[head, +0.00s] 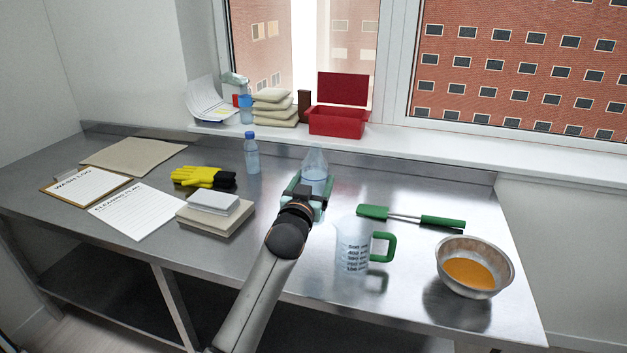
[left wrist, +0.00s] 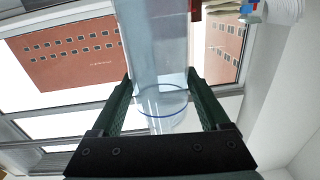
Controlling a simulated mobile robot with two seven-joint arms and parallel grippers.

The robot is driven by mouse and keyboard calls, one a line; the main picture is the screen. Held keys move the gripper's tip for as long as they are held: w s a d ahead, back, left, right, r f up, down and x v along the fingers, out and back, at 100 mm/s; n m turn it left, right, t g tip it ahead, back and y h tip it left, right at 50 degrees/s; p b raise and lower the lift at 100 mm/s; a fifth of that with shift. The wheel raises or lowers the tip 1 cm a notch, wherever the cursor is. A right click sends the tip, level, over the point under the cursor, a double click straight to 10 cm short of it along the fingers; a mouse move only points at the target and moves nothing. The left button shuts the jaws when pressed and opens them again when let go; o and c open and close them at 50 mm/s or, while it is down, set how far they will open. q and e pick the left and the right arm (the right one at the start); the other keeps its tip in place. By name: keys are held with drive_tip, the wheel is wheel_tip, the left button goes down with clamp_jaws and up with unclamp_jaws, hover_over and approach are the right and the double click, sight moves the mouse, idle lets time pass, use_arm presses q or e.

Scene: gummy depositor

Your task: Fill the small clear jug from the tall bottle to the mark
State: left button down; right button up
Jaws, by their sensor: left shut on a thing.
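A tall clear bottle (head: 315,165) with a narrowing top is held near the back middle of the steel bench. My left gripper (head: 308,194) is shut on it; its green fingers lie on both sides of the bottle (left wrist: 160,60) in the left wrist view. The bottle looks about upright; I cannot tell whether its base touches the bench. A blue ring shows around it between the fingers. The small clear jug (head: 352,250) with a green handle and printed marks stands upright to the right and nearer. It looks empty. My right gripper is not in view.
A green spatula (head: 410,217) lies behind the jug, and a metal bowl of orange liquid (head: 470,272) stands to its right. A small blue-capped bottle (head: 251,155), yellow gloves (head: 203,177), stacked boxes (head: 215,213) and papers (head: 135,210) are left. A red box (head: 338,122) sits on the sill.

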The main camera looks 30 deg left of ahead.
use_arm(q)
drive_tip(key=shift+m, duration=0.9)
drive_tip(key=shift+d+f+b, duration=0.1)
drive_tip(key=shift+f+b, duration=3.75)
drive_tip(key=shift+f, duration=0.45)
drive_tip(key=shift+d+r+m, duration=0.1)
drive_tip(key=shift+m, duration=0.3)
drive_tip(key=shift+m+p, duration=0.4)
drive_tip(key=shift+m, duration=0.4)
drive_tip(key=shift+t, duration=0.3)
drive_tip(key=shift+d+f+m, duration=0.2)
drive_tip(key=shift+f+m, duration=0.05)
drive_tip(key=shift+m, duration=0.75)
